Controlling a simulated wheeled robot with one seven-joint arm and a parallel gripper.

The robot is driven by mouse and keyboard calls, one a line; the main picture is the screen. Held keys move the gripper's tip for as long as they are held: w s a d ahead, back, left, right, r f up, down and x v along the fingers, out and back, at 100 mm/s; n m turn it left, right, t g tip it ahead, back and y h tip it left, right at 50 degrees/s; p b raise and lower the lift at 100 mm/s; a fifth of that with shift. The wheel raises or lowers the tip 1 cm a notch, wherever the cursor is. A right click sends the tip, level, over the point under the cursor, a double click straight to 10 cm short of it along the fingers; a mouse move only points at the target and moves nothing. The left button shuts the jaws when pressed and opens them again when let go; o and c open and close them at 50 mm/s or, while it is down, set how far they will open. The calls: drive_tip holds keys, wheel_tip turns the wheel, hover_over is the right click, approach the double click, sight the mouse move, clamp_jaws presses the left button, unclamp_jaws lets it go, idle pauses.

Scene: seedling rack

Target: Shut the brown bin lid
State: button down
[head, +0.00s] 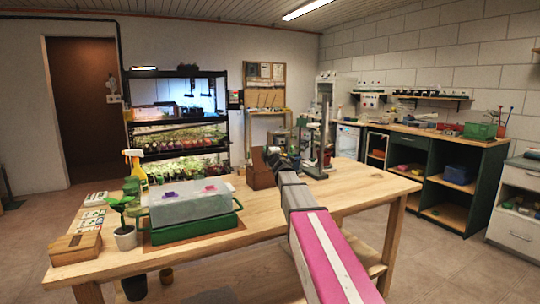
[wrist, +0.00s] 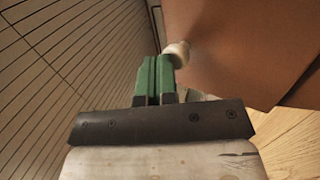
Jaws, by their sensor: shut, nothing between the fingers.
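The brown bin (head: 262,180) stands on the wooden table, just left of my arm's far end. Its lid appears raised in the head view, with the upper part partly behind my gripper (head: 272,157). In the wrist view a broad brown panel (wrist: 240,45), which looks like the lid, fills the upper right. A pale round knob (wrist: 178,52) sits at the panel's left edge. My gripper's green fingers (wrist: 154,75) are shut and empty, their tips close beside the knob. I cannot tell whether they touch it.
A clear-covered green tray (head: 190,232), a potted plant (head: 125,236) and a wooden box (head: 75,247) stand at the table's left. A spray bottle (head: 136,168) stands behind them. A green stand (head: 312,150) is right of the bin. The table's right end (head: 375,185) is clear.

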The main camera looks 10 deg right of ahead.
drive_tip(key=x, duration=0.2)
drive_tip(key=f+x, duration=0.1)
drive_tip(key=x, duration=0.1)
drive_tip(key=shift+w+a, duration=0.1)
drive_tip(key=shift+a, duration=0.05)
drive_tip(key=shift+w+a+f, duration=0.15)
drive_tip(key=shift+w+a, duration=0.1)
drive_tip(key=shift+w, duration=0.5)
